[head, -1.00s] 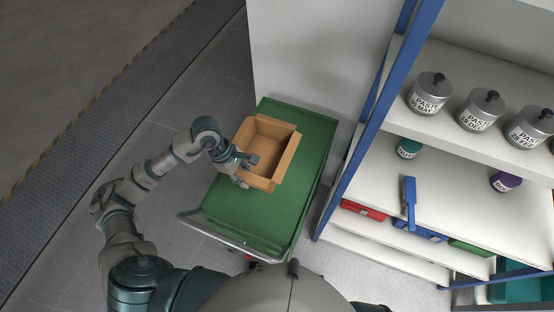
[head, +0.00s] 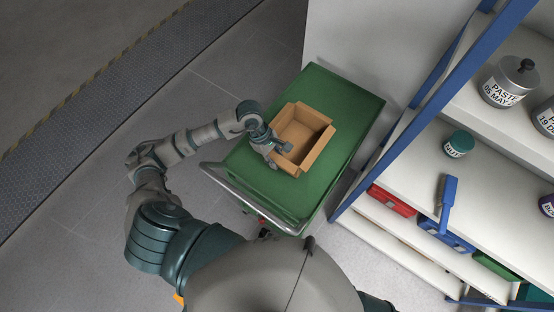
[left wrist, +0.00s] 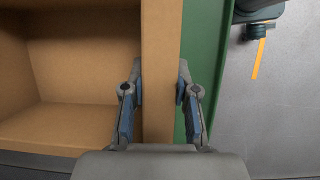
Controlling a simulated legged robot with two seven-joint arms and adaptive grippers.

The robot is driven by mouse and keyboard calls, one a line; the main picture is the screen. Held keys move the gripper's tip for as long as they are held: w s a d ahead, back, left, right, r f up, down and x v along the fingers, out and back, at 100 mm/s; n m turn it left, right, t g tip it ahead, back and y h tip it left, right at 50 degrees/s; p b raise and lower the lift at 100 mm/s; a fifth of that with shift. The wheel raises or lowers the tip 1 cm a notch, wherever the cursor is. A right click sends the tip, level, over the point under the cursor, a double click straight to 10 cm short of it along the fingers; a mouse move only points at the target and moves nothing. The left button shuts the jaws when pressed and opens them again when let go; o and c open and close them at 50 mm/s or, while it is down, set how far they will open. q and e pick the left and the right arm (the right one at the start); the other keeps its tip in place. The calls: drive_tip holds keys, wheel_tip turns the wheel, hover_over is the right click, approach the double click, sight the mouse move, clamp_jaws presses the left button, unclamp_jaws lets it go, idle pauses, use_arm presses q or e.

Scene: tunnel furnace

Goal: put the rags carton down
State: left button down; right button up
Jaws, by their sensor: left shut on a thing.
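The rags carton (head: 318,130) is an open, empty-looking brown cardboard box. It is on or just over the green top of a cart (head: 345,92) in the head view; I cannot tell whether it touches. My left gripper (head: 280,149) is shut on the carton's near left wall. In the left wrist view the carton wall (left wrist: 161,70) runs between the two fingers of the gripper (left wrist: 160,95), with the carton's inside to the left and the green cart top (left wrist: 200,60) to the right. My right gripper is not in view.
The cart has a grey push handle (head: 250,198) at its near side. A blue-framed shelf rack (head: 400,150) at the right holds tins (head: 508,82), a teal jar (head: 459,144), a blue-handled tool (head: 448,205) and coloured bins (head: 392,200). Open floor lies to the left.

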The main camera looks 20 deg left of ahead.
use_arm(q)
wheel_tip(320, 180, down, 3)
drive_tip(key=shift+a+r, duration=0.1)
drive_tip(key=shift+a, duration=0.05)
drive_tip(key=c, duration=0.9)
unclamp_jaws()
drive_tip(key=shift+d, duration=0.2)
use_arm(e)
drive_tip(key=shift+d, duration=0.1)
use_arm(q)
drive_tip(key=shift+r, duration=0.1)
drive_tip(key=v, duration=1.1)
drive_tip(key=shift+s+a+r, duration=0.1)
drive_tip(key=shift+a+r, duration=0.15)
drive_tip(key=shift+r, duration=0.25)
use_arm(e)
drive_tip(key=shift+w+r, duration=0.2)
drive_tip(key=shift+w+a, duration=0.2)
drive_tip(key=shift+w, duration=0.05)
